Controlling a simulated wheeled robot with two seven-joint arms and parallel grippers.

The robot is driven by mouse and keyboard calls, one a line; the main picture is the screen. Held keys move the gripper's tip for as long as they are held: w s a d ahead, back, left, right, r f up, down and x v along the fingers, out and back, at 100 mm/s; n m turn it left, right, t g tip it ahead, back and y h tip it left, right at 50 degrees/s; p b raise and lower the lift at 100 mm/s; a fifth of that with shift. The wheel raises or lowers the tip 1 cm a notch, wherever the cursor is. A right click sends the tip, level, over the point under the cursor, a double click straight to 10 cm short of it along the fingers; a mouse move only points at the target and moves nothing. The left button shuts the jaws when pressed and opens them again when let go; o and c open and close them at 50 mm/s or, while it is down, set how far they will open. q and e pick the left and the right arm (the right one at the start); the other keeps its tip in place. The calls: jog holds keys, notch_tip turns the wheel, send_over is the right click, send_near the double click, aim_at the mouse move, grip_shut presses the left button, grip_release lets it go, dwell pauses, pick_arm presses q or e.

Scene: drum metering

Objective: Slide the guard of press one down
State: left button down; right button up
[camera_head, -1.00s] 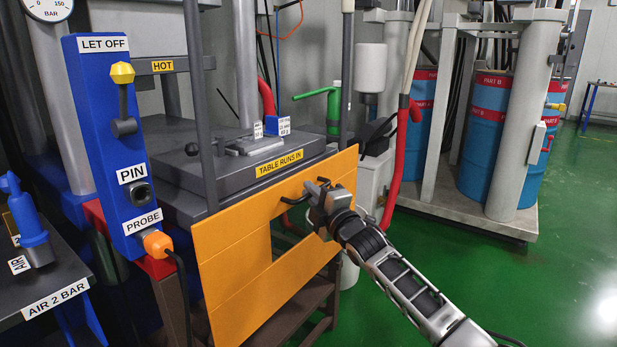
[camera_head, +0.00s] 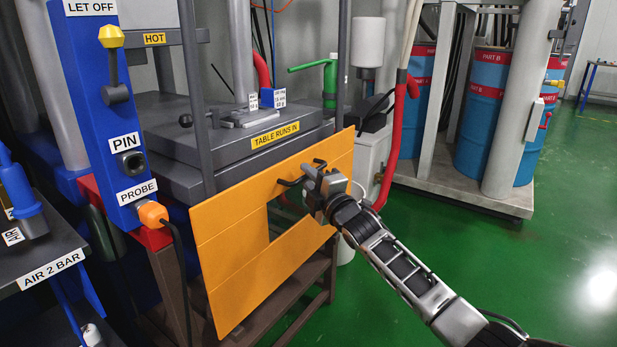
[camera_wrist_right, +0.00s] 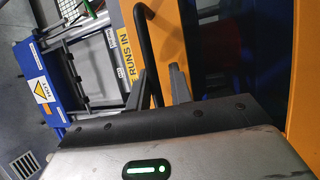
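The guard of press one (camera_head: 231,252) is an orange panel with a square cut-out, standing in front of the press's dark table. Its top edge sits just below the "TABLE RUNS IN" label, and it carries a black bar handle (camera_head: 292,181) near its top right. My right gripper (camera_head: 318,178) is at that handle. In the right wrist view, the handle (camera_wrist_right: 146,45) runs between my two fingers (camera_wrist_right: 158,88), which stand apart with a gap beside the bar. My palm hides the handle's lower end. My left gripper is not in view.
A blue control post (camera_head: 105,110) with a probe plug and cable stands left of the guard. A dark side table (camera_head: 45,250) is at far left. Red and blue drums (camera_head: 485,115) stand behind a grey frame at right. Green floor (camera_head: 520,280) is open at right.

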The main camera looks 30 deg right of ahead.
jog(key=shift+f, duration=0.1)
pick_arm(q)
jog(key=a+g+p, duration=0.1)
jog(key=p, duration=0.1)
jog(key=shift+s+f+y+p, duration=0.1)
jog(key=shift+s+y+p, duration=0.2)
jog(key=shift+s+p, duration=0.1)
pick_arm(e)
jog(key=s+d+f, duration=0.1)
jog(key=s+f, duration=0.1)
jog(key=s, duration=1.3)
jog(key=shift+s+d+f, duration=0.25)
jog(key=shift+s+d, duration=0.05)
